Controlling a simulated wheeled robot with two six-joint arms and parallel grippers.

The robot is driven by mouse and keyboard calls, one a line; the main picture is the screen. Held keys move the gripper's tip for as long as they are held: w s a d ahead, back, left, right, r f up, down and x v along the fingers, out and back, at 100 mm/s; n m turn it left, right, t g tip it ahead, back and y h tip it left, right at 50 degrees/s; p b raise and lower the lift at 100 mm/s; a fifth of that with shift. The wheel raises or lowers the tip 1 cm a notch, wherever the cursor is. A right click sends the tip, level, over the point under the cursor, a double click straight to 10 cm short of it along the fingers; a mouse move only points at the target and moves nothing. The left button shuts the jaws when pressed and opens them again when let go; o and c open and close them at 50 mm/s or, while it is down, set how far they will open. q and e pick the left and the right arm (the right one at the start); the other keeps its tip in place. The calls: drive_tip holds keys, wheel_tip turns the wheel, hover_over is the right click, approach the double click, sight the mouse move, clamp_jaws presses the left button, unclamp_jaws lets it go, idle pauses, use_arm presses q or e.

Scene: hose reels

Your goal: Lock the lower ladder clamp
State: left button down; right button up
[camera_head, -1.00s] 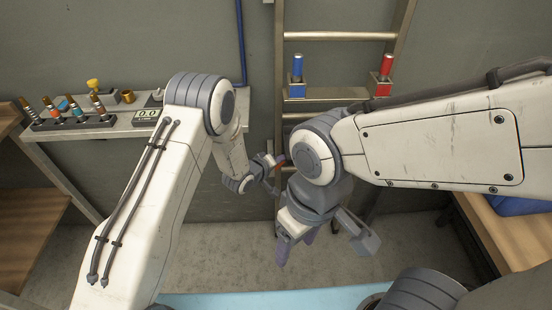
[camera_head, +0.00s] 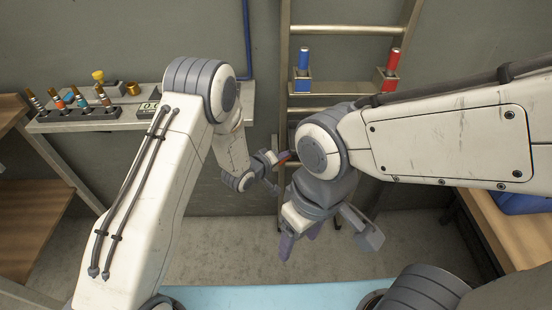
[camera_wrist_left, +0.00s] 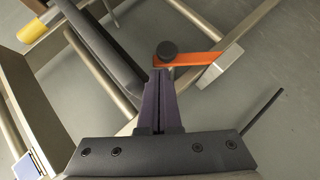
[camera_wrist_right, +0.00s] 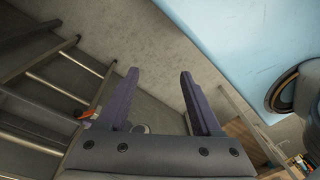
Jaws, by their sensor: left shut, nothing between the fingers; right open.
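The ladder (camera_head: 284,130) leans at the wall, middle of the head view. The lower clamp's orange lever (camera_wrist_left: 190,65) with a black round knob (camera_wrist_left: 167,50) shows in the left wrist view. A small red-orange part of it shows in the head view (camera_head: 287,156), and an orange end in the right wrist view (camera_wrist_right: 87,115). My left gripper (camera_wrist_left: 160,72) is shut and empty, its fingertips just short of the knob; contact cannot be told. The clamp body is mostly hidden. My right gripper (camera_wrist_right: 160,76) is open and empty, low in front of the ladder.
A wall shelf (camera_head: 60,126) with several fittings is at left, a wooden bench (camera_head: 520,235) at right. My right arm crosses before the ladder. Floor below is clear.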

use_arm(q)
drive_tip(key=v, duration=0.7)
drive_tip(key=shift+s+a, duration=0.25)
drive_tip(key=shift+s, duration=0.05)
drive_tip(key=shift+r, duration=0.1)
